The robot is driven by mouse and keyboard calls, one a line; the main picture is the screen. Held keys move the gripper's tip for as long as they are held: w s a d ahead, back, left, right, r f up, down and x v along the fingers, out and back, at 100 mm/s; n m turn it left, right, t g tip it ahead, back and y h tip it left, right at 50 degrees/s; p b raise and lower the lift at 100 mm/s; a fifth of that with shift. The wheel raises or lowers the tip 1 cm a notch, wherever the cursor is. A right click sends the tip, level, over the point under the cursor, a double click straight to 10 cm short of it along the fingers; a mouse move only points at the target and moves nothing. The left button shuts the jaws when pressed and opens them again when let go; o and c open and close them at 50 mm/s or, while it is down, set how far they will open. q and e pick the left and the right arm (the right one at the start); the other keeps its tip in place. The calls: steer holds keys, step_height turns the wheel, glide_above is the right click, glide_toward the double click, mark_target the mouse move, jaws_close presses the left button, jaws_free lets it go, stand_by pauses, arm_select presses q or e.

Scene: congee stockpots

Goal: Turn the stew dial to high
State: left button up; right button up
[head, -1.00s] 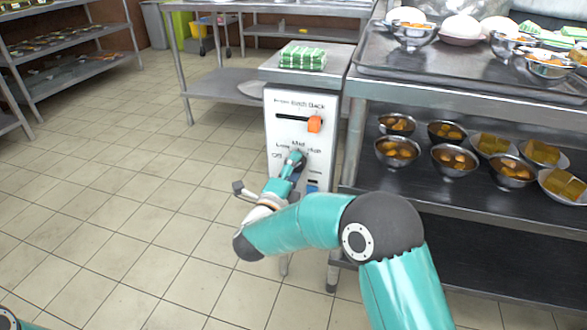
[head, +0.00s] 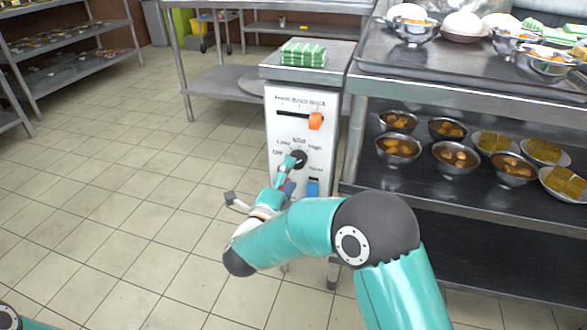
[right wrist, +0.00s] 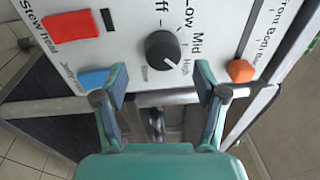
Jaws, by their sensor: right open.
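The stew dial is a round black knob (head: 299,157) on the white control panel (head: 279,135). In the right wrist view the knob (right wrist: 161,49) shows a pale pointer mark on its lower right side, facing the word High. My right gripper (right wrist: 162,80) is open, with its two fingers apart and nothing between the tips. The knob lies just beyond the tips, apart from them. In the head view my right gripper (head: 290,172) is in front of the panel, just below left of the knob. My left gripper is not in view.
An orange slider knob (head: 315,121) sits above the dial. A blue switch (head: 313,187) and a red switch (right wrist: 70,26) are close by. Folded green-striped cloth (head: 303,54) lies on top. A shelf rack (head: 440,92) with food bowls stands right; open floor lies left.

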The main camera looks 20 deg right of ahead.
steer(key=v, duration=0.8)
steer(key=shift+f, duration=0.15)
